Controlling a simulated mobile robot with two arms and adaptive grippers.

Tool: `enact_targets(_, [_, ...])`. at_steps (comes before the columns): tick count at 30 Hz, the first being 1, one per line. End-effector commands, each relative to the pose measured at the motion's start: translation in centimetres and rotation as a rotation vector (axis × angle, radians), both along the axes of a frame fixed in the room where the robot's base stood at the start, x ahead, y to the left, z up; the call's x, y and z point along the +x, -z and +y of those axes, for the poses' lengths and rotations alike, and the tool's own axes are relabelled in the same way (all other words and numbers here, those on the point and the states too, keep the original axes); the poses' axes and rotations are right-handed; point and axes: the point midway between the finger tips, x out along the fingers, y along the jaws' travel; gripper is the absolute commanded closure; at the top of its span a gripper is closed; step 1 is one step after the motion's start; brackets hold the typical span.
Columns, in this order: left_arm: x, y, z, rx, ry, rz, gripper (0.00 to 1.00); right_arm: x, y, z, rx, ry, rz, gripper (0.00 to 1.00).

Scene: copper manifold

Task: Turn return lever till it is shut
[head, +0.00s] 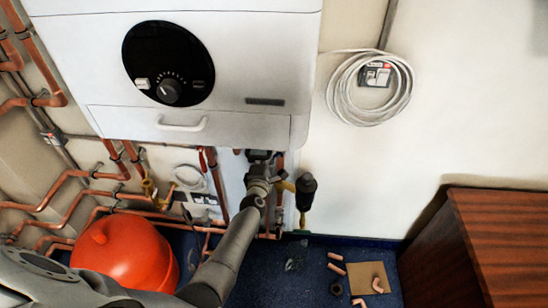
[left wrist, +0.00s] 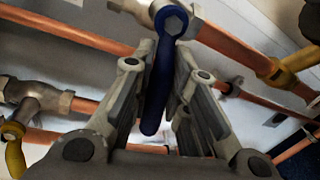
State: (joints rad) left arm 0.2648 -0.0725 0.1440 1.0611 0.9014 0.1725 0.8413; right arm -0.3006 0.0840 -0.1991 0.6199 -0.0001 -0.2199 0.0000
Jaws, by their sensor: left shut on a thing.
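The blue lever (left wrist: 158,85) is in the left wrist view. Its hex nut end sits on a grey metal valve body (left wrist: 185,14) in a copper pipe (left wrist: 235,47). The lever runs between my left gripper's fingers (left wrist: 163,85) and lies crosswise to the pipe. My left gripper is shut on it. In the head view my left gripper (head: 260,165) is under the white boiler (head: 255,60), among the pipes, and hides the lever. My right gripper is in neither view.
A black cylinder (head: 306,190) hangs right of my gripper. A red vessel (head: 125,255) stands at lower left, near my arm. A yellow lever (left wrist: 14,135) and more copper pipes are close by. A wooden cabinet (head: 500,240) stands at right.

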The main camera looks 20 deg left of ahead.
Motion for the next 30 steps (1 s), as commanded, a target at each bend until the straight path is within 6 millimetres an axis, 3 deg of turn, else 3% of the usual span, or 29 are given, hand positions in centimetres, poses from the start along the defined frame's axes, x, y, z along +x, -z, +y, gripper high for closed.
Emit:
enact_targets(12, [0.0, -1.1, 0.7, 0.231, 0.002, 0.068, 1.00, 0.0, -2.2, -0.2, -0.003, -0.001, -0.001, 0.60])
enact_targets(21, [0.0, -1.3, 0.7, 0.290, 0.004, 0.084, 1.00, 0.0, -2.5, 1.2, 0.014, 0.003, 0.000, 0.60])
enact_targets(30, [0.0, -1.4, 0.8, 0.295, 0.003, 0.083, 1.00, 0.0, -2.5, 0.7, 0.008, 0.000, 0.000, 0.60])
